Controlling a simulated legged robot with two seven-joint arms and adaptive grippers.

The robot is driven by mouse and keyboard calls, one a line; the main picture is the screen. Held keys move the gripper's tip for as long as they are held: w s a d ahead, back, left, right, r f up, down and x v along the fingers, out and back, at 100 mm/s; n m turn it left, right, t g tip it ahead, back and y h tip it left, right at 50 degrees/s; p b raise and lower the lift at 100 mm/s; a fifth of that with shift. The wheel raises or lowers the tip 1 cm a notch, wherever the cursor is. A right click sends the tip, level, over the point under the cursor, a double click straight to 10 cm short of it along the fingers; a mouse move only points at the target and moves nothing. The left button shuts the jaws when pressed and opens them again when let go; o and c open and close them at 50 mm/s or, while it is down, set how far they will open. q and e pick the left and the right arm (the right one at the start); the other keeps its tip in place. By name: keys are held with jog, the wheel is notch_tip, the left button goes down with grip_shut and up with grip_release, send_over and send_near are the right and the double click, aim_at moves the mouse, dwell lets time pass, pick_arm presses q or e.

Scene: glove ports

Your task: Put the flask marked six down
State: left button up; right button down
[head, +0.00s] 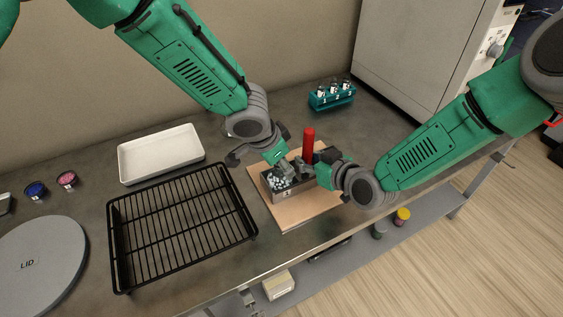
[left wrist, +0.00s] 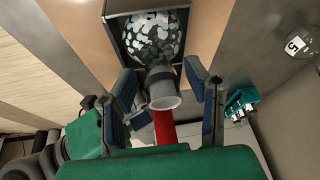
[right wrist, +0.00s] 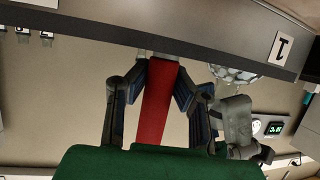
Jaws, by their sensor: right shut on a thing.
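A round flask (left wrist: 157,38) with white speckled contents sits in a dark grey open box (head: 300,188) on a tan board (head: 290,214). No number shows on this flask. My left gripper (head: 281,170) is over the box, with its fingers on either side of the flask's neck (left wrist: 164,92) and gaps beside it. My right gripper (head: 318,164) is shut on a red bar (head: 308,143) that stands by the box's far side. In the right wrist view the red bar (right wrist: 157,100) meets the box's edge, and a tag reading 1 (right wrist: 281,48) shows on the box.
A black wire rack (head: 180,225) and white tray (head: 160,153) are left of the board. A teal rack of small bottles (head: 332,97) stands behind, near a large grey cabinet (head: 420,55). A clear round thing marked 5 (left wrist: 295,45) shows in the left wrist view.

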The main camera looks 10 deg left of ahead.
pick_arm(q)
jog(key=v, duration=1.2)
pick_arm(e)
jog(key=c, duration=1.3)
grip_release()
jog(key=shift+c, duration=0.2)
